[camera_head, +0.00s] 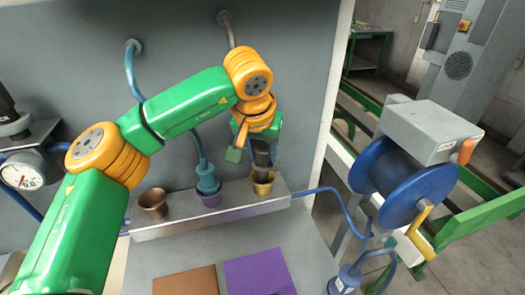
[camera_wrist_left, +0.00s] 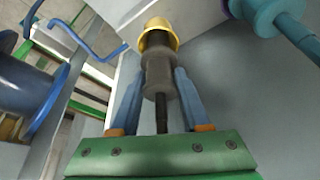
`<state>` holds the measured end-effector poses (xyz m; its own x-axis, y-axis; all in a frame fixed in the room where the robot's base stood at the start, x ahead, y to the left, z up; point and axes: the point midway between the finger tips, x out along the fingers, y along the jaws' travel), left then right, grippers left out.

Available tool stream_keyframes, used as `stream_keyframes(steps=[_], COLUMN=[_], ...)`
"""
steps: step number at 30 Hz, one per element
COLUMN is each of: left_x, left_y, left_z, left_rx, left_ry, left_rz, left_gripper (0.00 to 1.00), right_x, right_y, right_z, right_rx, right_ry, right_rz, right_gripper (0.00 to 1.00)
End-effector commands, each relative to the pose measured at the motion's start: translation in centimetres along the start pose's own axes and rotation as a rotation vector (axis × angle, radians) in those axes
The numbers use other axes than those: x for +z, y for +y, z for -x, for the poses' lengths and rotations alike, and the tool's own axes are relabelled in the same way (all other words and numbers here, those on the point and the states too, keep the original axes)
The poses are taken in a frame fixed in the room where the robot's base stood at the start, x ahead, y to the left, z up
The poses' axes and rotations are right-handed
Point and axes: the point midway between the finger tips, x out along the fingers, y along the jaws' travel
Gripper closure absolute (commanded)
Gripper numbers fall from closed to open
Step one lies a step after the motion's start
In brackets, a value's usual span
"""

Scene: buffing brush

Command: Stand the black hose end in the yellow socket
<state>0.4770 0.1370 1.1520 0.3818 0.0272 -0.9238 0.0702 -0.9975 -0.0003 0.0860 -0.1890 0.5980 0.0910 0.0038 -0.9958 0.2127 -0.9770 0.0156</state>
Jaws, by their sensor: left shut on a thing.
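The black hose end (camera_head: 262,156) is upright over the yellow socket (camera_head: 263,187), at the right end of the grey ledge. My left gripper (camera_head: 261,143) is above the socket, shut on the hose end. In the left wrist view the blue fingers (camera_wrist_left: 160,82) grip the dark hose end (camera_wrist_left: 158,72) from both sides. Its far end meets the mouth of the yellow socket (camera_wrist_left: 160,27) and appears to be inside the rim; how deep I cannot tell. My right gripper is not in view.
On the grey ledge (camera_head: 225,210), a teal hose end (camera_head: 207,180) stands in a purple socket (camera_head: 212,199), left of the yellow one. An empty copper socket (camera_head: 154,204) is further left. A blue hose reel (camera_head: 405,185) stands to the right.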

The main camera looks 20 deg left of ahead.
Motion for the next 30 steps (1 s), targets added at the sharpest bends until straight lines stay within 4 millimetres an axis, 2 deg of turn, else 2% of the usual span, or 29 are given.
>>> stream_keyframes(steps=[5,15,21,22,24,26,30], left_x=[0.0,0.6,0.6,0.6,0.6,0.6,0.6], left_y=[0.0,0.0,0.0,0.0,0.0,0.0,0.0], left_z=[-0.1,-1.5,-1.5,-1.5,-1.5,-1.4,-1.4], left_rx=[0.0,0.0,0.0,0.0,0.0,0.0,0.0], left_ry=[0.0,-0.001,0.0,0.0,0.0,0.0,0.0], left_rz=[0.0,0.001,0.0,0.0,0.0,0.0,0.0], left_gripper=[1.0,1.0,1.0,0.51,0.33,0.19,0.19], right_x=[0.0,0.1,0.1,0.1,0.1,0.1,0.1], right_y=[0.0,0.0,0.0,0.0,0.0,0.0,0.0], right_z=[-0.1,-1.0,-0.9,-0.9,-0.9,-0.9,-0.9], right_rx=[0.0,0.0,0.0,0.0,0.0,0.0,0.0], right_ry=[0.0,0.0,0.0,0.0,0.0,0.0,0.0], right_rz=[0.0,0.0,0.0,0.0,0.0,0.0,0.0], right_gripper=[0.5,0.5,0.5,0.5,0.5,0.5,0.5])
